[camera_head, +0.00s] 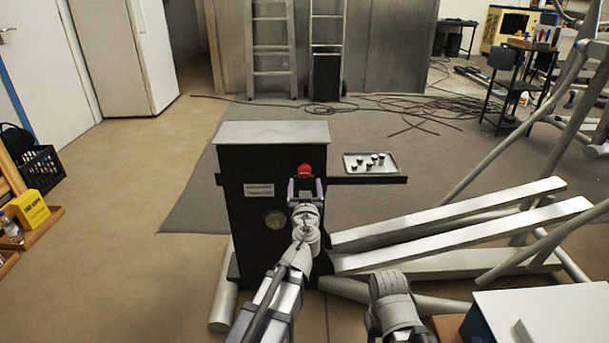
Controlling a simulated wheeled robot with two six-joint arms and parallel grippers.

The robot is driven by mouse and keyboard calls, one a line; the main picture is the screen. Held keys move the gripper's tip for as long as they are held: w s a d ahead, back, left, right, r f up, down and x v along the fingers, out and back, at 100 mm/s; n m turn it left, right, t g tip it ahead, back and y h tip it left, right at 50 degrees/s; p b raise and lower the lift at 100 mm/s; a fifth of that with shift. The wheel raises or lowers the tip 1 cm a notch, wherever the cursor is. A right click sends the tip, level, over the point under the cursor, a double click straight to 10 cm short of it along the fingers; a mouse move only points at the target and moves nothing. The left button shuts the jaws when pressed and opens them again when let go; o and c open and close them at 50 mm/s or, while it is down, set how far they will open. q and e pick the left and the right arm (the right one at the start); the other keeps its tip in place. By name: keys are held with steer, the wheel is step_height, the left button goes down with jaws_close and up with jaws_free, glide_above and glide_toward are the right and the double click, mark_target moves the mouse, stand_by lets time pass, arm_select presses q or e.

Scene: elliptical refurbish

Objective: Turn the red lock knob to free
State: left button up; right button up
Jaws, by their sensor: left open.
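The red lock knob (305,170) sits on the front face of a black upright cabinet (240,215), near its top right. My left gripper (305,184) is open, pointing at the cabinet, with its two fingers just below the knob in the picture. Its fingertips are close to the knob, and I cannot tell if they touch it. The gripper and its arm hide part of the cabinet front. My right arm shows at the bottom, right of centre, but its gripper cannot be made out.
Long grey beams of the machine (450,217) extend to the right. A white box (560,312) stands at lower right.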

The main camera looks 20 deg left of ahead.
mark_target(304, 173)
arm_select(q)
steer(key=x, duration=0.7)
steer(key=shift+w+a, duration=0.15)
steer(key=shift+w, duration=0.2)
jaws_close()
stand_by(0.4)
